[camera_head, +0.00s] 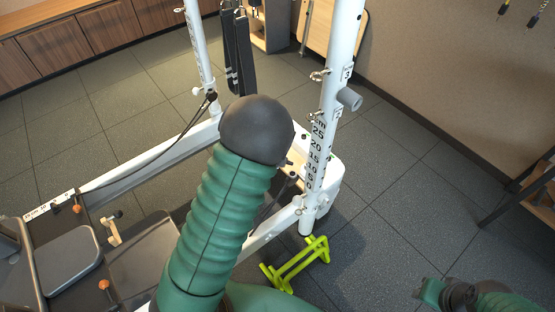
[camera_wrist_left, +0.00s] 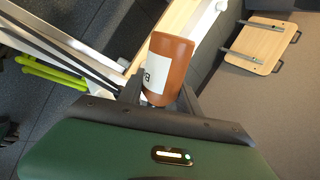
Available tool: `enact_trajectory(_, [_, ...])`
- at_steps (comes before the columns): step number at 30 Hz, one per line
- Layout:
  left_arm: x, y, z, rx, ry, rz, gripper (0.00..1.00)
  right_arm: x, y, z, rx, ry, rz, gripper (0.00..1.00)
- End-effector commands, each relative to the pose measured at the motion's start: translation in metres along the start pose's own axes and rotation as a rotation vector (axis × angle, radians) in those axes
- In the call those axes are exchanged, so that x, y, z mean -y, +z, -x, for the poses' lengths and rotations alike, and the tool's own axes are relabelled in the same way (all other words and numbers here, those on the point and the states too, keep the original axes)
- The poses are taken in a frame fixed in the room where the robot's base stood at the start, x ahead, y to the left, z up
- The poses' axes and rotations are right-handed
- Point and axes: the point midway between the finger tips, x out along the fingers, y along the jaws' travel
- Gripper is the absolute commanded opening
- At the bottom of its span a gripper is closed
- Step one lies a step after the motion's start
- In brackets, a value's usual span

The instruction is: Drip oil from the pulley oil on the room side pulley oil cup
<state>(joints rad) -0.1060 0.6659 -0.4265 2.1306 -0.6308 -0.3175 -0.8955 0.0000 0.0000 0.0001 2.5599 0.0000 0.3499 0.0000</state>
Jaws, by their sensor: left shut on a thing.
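An orange-brown bottle (camera_wrist_left: 172,62) with a white label, seemingly the pulley oil, sits between the dark fingers of my left gripper (camera_wrist_left: 160,92), which is shut on it. In the head view my left arm's green sleeve and dark round end hide that gripper and the bottle. The white tower has a right post (camera_head: 333,95) with number marks and a grey cylinder (camera_head: 349,98) on its side. I cannot make out the pulley oil cup. Part of my right arm shows at the lower right of the head view; its fingers cannot be made out.
A lime-green stand (camera_head: 297,263) is on the floor by the post's foot. The reformer carriage (camera_head: 68,262) is at the lower left. A wooden shelf (camera_head: 540,190) stands at the right edge. Dark tiled floor between post and wall is clear.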

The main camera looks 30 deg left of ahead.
Motion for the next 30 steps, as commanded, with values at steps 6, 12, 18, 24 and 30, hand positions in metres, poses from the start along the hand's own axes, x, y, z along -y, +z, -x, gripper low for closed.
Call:
enact_trajectory(6, [0.001, -0.002, 0.001, 0.051, -0.002, -0.039, 0.0, 0.0, 0.004, -0.017, 0.0, 0.0, 0.0, 0.36])
enact_trajectory(12, [0.003, -0.001, 0.003, 0.102, -0.001, -0.079, 0.0, 0.0, 0.007, -0.029, 0.0, 0.0, 0.0, 0.36])
enact_trajectory(18, [0.005, 0.0, 0.007, 0.137, 0.0, -0.101, 0.0, 0.0, 0.008, -0.035, 0.0, 0.0, 0.0, 0.36])
enact_trajectory(24, [0.006, 0.001, 0.008, 0.139, 0.0, -0.101, 0.0, 0.0, 0.008, -0.034, 0.0, 0.0, 0.0, 0.36])
enact_trajectory(30, [0.005, -0.001, 0.007, 0.162, 0.002, -0.124, 0.0, 0.0, 0.01, -0.04, 0.0, 0.0, 0.0, 0.36])
